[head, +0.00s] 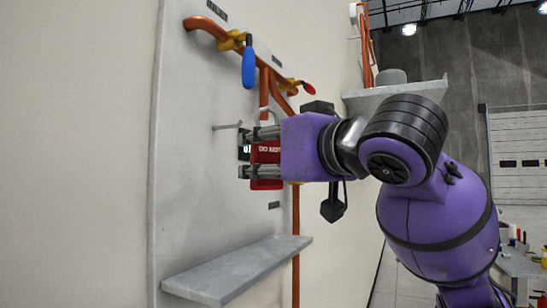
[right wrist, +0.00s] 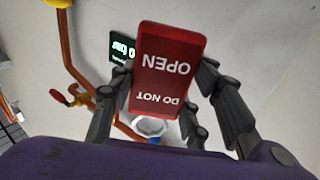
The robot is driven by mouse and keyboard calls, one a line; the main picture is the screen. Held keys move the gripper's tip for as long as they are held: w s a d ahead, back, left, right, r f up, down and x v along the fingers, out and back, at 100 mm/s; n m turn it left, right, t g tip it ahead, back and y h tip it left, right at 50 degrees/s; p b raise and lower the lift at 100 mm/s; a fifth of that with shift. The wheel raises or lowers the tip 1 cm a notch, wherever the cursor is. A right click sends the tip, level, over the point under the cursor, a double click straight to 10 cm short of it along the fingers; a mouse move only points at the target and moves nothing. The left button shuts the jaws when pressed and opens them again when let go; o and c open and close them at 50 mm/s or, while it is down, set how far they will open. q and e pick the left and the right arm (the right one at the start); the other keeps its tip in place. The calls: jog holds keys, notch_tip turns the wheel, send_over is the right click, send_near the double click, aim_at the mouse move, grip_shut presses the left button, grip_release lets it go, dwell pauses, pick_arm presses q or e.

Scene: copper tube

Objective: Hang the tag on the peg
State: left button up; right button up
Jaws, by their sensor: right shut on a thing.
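The red tag (head: 265,154), lettered "DO NOT OPEN", is held by my right gripper (head: 259,158). In the right wrist view the tag (right wrist: 168,65) sits between the fingers (right wrist: 167,88), its lettering upside down. A pale grey ring (right wrist: 150,126) shows at its top end; in the head view a grey loop rises above the gripper. The thin grey peg (head: 227,126) sticks out of the grey panel (head: 190,200), left of and slightly above the tag, apart from it. I cannot make out the peg in the wrist view. My left gripper is not in view.
Copper pipes (head: 264,88) run over the panel, with a blue-handled valve (head: 248,66) and a red-handled valve (head: 306,87) above the gripper. A dark sign (right wrist: 123,48) with pale lettering is behind the tag. A grey shelf (head: 238,268) juts out below.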

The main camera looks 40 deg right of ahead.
jog(key=shift+w+a+f, duration=0.1)
jog(key=shift+w+a, duration=0.25)
jog(key=shift+w, duration=0.4)
jog(key=w, duration=0.1)
jog(key=w+a, duration=0.1)
jog(key=w, duration=0.1)
jog(key=w+a, duration=0.1)
jog(key=w, duration=0.1)
jog(key=shift+f, duration=0.35)
jog(key=shift+a+f, duration=0.1)
jog(key=shift+w+f, duration=0.15)
jog(key=shift+f, duration=0.1)
jog(key=shift+f, duration=0.1)
jog(key=o, duration=0.9)
jog(key=shift+o, duration=1.3)
jog(key=shift+w+a, duration=0.1)
jog(key=shift+o, duration=0.3)
jog(key=shift+w, duration=0.15)
